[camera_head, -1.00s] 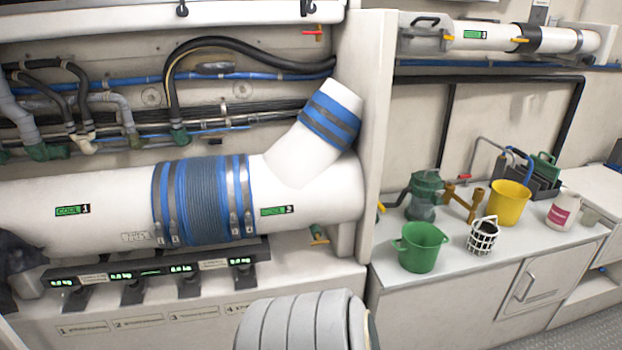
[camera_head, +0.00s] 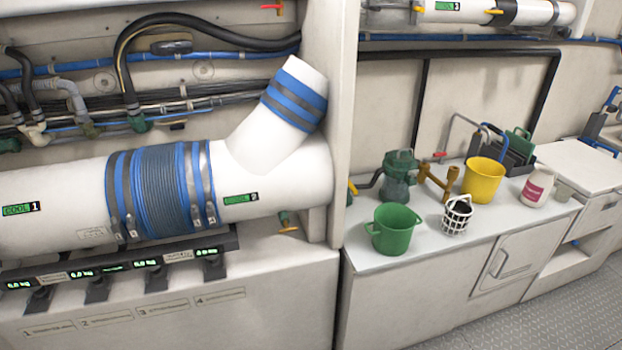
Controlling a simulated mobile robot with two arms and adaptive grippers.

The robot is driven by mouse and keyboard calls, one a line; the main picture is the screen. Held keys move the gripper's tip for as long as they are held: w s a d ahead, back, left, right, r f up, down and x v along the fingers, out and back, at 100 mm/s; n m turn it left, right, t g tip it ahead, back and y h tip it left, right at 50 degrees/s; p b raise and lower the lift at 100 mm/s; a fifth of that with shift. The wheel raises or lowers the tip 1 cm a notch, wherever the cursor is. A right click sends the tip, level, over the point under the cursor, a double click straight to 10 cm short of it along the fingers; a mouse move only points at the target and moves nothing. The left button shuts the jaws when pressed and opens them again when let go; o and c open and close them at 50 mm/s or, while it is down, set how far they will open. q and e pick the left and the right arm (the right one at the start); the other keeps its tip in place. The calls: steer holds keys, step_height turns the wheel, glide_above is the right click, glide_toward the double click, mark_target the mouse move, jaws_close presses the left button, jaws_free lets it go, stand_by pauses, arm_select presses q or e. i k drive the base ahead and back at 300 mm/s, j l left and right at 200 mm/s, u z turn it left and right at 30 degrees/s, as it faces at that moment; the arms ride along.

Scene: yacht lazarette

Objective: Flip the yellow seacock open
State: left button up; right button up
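Several yellow handles show, and I cannot tell which one is the yellow seacock. One yellow handle on a green valve body (camera_head: 286,224) sits low on the wall below the right end of the big white pipe. Another yellow handle (camera_head: 352,188) sticks out beside the panel edge, left of the green pump, partly hidden by the panel. More yellow handles (camera_head: 494,12) are on the white pipe at the top right. They are too small to tell open from shut. Neither of my grippers is in view.
Grey floor (camera_head: 540,315) is free at the bottom right. A vertical panel (camera_head: 330,110) divides the bays.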

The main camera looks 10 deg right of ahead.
mark_target(351, 185)
steer(key=z, duration=0.7)
